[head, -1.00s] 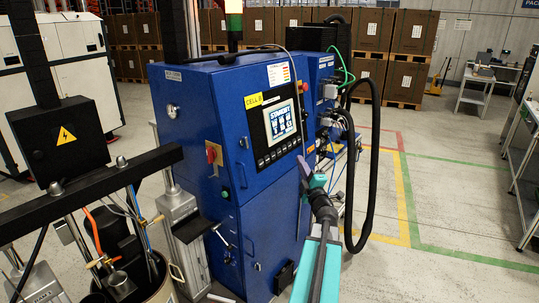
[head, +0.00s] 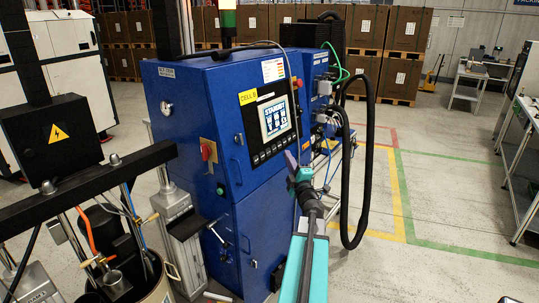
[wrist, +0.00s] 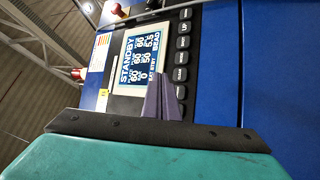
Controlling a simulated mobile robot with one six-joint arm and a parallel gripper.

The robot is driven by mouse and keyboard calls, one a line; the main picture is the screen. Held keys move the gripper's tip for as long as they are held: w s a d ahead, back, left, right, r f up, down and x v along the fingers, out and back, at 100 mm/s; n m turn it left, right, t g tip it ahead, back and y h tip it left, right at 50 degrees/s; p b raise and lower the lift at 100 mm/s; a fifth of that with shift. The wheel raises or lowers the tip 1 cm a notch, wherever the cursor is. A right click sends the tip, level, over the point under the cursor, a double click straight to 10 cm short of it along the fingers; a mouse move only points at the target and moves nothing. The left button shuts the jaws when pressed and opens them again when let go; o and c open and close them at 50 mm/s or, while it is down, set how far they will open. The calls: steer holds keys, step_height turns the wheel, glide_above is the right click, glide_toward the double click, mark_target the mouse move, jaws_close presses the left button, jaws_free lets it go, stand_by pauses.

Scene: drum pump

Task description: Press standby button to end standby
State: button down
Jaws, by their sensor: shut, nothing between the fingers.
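The blue cabinet (head: 205,120) carries a dark control panel with a lit screen (head: 277,119) that reads STANDBY. The screen also shows, turned sideways, in the wrist view (wrist: 136,60). A row of dark buttons (head: 268,153) runs below the screen; in the wrist view the buttons (wrist: 182,58) form a column beside it. I cannot tell which one is the standby button. My gripper (head: 291,163) is shut and empty, just right of the panel's lower right corner. Its purple fingers (wrist: 165,98) point at the panel in the wrist view and hide some buttons. I cannot tell contact.
A red rotary switch (head: 208,150) sits on the cabinet's left part. Black hoses (head: 367,150) hang right of my arm. A pump frame with a drum (head: 155,280) stands at the front left. The floor to the right (head: 450,200) is clear.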

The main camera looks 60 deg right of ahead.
mark_target(270, 149)
steer(key=w+b, duration=0.1)
steer(key=w, duration=0.1)
steer(key=w+f+b, duration=0.1)
steer(key=w, duration=0.2)
steer(key=shift+w, duration=0.25)
steer(key=shift+w+f+b, duration=0.2)
steer(key=shift+w+b, duration=0.7)
steer(key=shift+b, duration=0.05)
stand_by(3.0)
steer(key=shift+s, duration=0.15)
steer(key=shift+s+r, duration=0.15)
steer(key=shift+s, duration=0.6)
stand_by(0.3)
steer(key=s, duration=0.1)
steer(key=s+p, duration=0.1)
steer(key=s, duration=0.1)
steer(key=s+r+p, duration=0.1)
steer(key=s, duration=0.1)
stand_by(0.5)
steer(key=shift+s, duration=0.1)
stand_by(0.7)
